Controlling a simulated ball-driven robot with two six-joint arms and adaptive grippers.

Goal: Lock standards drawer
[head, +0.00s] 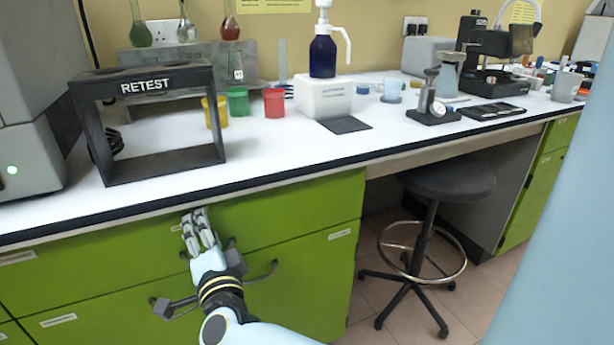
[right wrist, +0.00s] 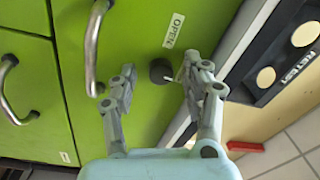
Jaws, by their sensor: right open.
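The green drawer (head: 290,210) under the bench top looks flush with the front; the right wrist view shows a green face (right wrist: 135,35) too. There, a dark round lock knob (right wrist: 160,70) sits on this face, with a thin pale piece at its side. A white label (right wrist: 173,30) beside it reads OPEN. A curved metal handle (right wrist: 92,45) lies left of the knob. My right gripper (head: 197,222) is at the drawer front, hiding the knob in the head view. In the wrist view its open fingers (right wrist: 160,77) stand either side of the knob, apparently not touching it.
A black RETEST rack (head: 150,165) stands on the white bench near its front edge (head: 290,173). Yellow, green and red cups (head: 274,103) stand behind. Another handle (head: 176,308) protrudes below my gripper. A stool (head: 450,180) stands in the knee space at right.

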